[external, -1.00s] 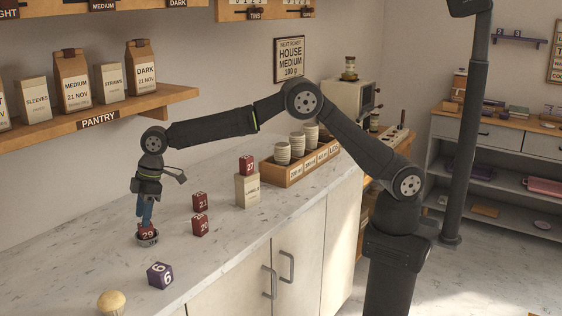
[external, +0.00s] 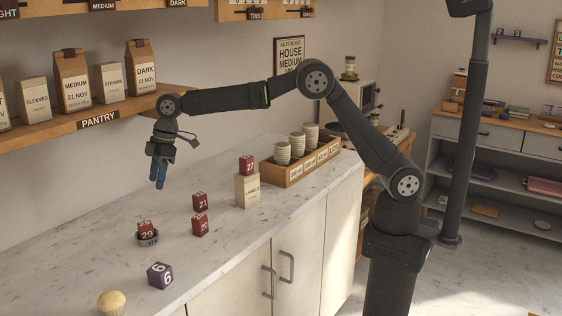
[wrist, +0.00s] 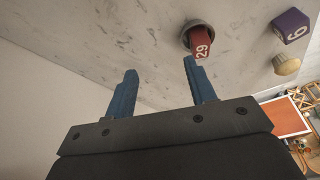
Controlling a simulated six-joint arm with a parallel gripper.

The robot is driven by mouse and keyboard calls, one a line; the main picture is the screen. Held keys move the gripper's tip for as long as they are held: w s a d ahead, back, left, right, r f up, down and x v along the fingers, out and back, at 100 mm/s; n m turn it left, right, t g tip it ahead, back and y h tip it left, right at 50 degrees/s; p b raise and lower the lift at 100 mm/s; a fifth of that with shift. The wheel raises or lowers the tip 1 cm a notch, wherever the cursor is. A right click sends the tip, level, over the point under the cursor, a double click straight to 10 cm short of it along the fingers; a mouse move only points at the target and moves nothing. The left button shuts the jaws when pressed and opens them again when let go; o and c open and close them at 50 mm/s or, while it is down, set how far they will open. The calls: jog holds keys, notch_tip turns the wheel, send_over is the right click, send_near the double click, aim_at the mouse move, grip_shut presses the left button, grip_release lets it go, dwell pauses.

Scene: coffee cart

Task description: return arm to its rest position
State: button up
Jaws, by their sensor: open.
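My gripper (external: 158,174) is open and empty. It hangs above the marble counter (external: 100,255), up and to the right of the red block marked 29 (external: 146,229). That block sits in a small round grey dish (external: 148,240). In the wrist view my blue fingers (wrist: 160,90) are spread apart with nothing between them. The red 29 block (wrist: 200,43) and its dish (wrist: 187,28) lie beyond the right fingertip, apart from it. My arm stretches left over the counter from its base at the right.
Red blocks marked 21 (external: 200,202) and 20 (external: 200,226) stand on the counter. Another red block (external: 246,165) tops a labelled box (external: 247,191). A purple block (external: 160,275), a muffin-like knob (external: 111,302), a cup tray (external: 300,172) and the pantry shelf (external: 60,132) are nearby.

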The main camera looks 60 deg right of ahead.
jog(key=s+d+f+n+g, duration=0.1)
jog(key=s+d+f+n, duration=0.15)
jog(key=s, duration=0.85)
jog(key=shift+n, duration=0.25)
jog(key=s+a+f, duration=0.1)
jog(key=a+f, duration=0.1)
jog(key=a, duration=0.1)
jog(key=s+a+f, duration=0.1)
jog(key=a, duration=0.2)
jog(key=s+a+f, duration=0.1)
jog(key=a+f, duration=0.1)
jog(key=a, duration=0.1)
jog(key=shift+s+f, duration=0.15)
jog(key=shift+f, duration=0.2)
